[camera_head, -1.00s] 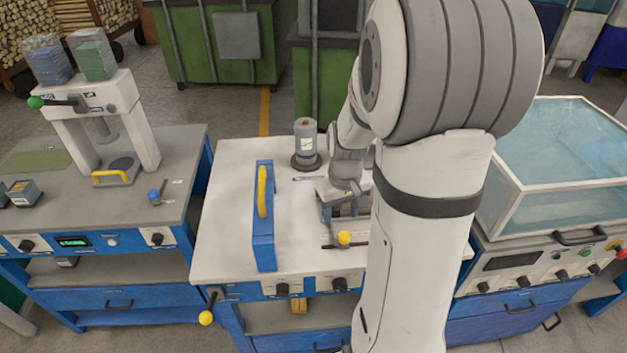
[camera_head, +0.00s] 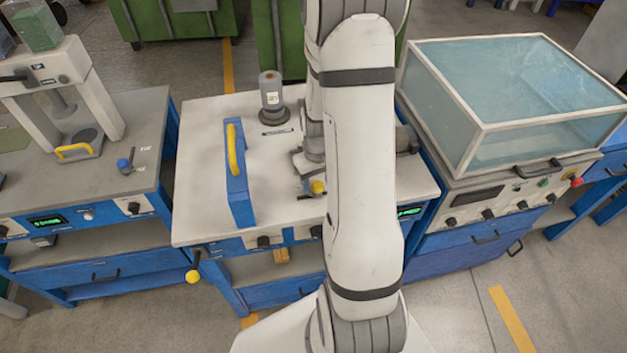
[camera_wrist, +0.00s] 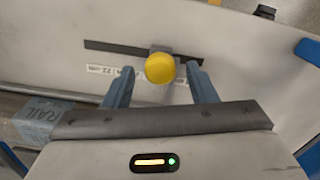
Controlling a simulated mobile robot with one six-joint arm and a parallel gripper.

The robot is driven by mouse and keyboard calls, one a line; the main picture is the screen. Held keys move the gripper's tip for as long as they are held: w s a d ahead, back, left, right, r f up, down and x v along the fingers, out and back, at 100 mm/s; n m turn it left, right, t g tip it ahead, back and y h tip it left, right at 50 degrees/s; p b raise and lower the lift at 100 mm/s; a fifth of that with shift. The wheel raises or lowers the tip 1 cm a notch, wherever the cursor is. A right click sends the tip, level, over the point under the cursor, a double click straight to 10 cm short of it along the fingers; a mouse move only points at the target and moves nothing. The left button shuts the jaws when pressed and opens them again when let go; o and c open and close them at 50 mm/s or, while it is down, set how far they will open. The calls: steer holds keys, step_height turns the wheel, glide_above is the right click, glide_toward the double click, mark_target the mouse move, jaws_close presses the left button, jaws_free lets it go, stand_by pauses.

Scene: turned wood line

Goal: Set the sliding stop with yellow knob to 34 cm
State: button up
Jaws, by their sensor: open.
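The sliding stop's yellow knob (camera_head: 318,187) shows on the white bench top in the head view, close to my arm. In the wrist view the yellow knob (camera_wrist: 160,68) sits on a grey block over a dark rail (camera_wrist: 110,48). A white scale strip (camera_wrist: 110,71) lies beside the rail; its marks look upside down and I cannot read the stop's setting. My gripper (camera_wrist: 157,80) is open, with one finger on each side of the knob and visible gaps between. In the head view my arm hides most of the gripper and the rail.
A blue fence with a yellow handle (camera_head: 239,175) stands left of the stop. A grey cylinder (camera_head: 271,95) stands behind. A second yellow knob (camera_head: 192,276) hangs at the bench's front left. A glass-sided box (camera_head: 510,85) stands right. Bare bench top lies around the fence.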

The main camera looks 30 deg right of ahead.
steer(key=shift+c, duration=0.5)
jaws_close()
